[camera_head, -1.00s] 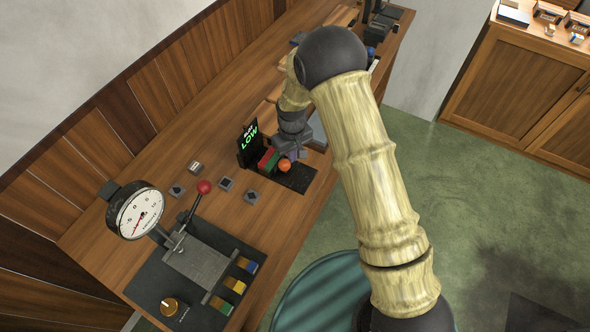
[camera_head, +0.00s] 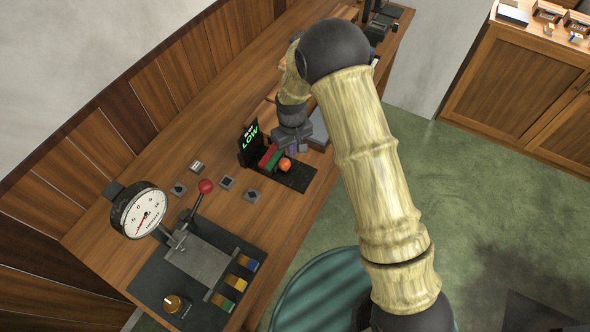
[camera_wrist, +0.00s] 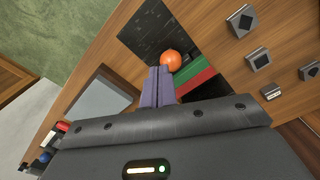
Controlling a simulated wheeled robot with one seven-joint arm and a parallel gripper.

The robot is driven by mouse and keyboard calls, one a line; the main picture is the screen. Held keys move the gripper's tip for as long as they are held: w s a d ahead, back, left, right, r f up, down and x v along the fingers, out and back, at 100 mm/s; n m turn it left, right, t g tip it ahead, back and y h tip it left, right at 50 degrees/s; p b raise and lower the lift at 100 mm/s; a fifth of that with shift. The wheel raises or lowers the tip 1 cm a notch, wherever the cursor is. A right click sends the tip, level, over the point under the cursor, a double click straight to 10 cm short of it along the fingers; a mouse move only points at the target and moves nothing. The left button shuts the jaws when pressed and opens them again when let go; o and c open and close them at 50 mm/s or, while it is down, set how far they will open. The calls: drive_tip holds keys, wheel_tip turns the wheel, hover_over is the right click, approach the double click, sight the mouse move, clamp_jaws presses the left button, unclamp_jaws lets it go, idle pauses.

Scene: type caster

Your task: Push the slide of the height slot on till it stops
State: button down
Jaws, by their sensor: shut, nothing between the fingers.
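The height slot is a black plate (camera_head: 297,179) on the bench, with a red bar (camera_head: 268,156) and a green bar beside it. An orange ball knob (camera_head: 285,165) sits at the near end of the bars; it seems to be the slide's handle. A black display (camera_head: 249,143) behind reads LOW in green. My gripper (camera_head: 299,148) is just right of and behind the ball, partly hidden by my wrist. In the wrist view, its purple fingers (camera_wrist: 158,74) are shut and empty, with tips close to the orange ball (camera_wrist: 171,60). I cannot tell whether they touch.
A dial gauge (camera_head: 139,211) and a lever with a red ball (camera_head: 205,186) stand at the near left. Several small dark blocks (camera_head: 227,183) lie between them and the slot. A grey flat object (camera_head: 319,130) lies beyond the slot.

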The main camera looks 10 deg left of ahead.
wheel_tip(320, 180, up, 5)
drive_tip(key=shift+f+p, duration=0.15)
drive_tip(key=shift+p, duration=1.1)
drive_tip(key=s+d+r+m+t+b, duration=0.1)
drive_tip(key=s+d+r+m+b, duration=0.1)
drive_tip(key=d+r, duration=0.4)
drive_tip(key=s+d+r+m+b, duration=0.1)
drive_tip(key=s+d+r+m, duration=0.2)
drive_tip(key=d, duration=0.6)
drive_tip(key=s+d+r+m+t+b, duration=0.1)
drive_tip(key=s+d+r+m+b, duration=0.1)
drive_tip(key=s+d, duration=0.7)
drive_tip(key=shift+s+d+r+m+t, duration=0.3)
drive_tip(key=shift+s+r+m, duration=0.2)
drive_tip(key=shift+s+r, duration=0.6)
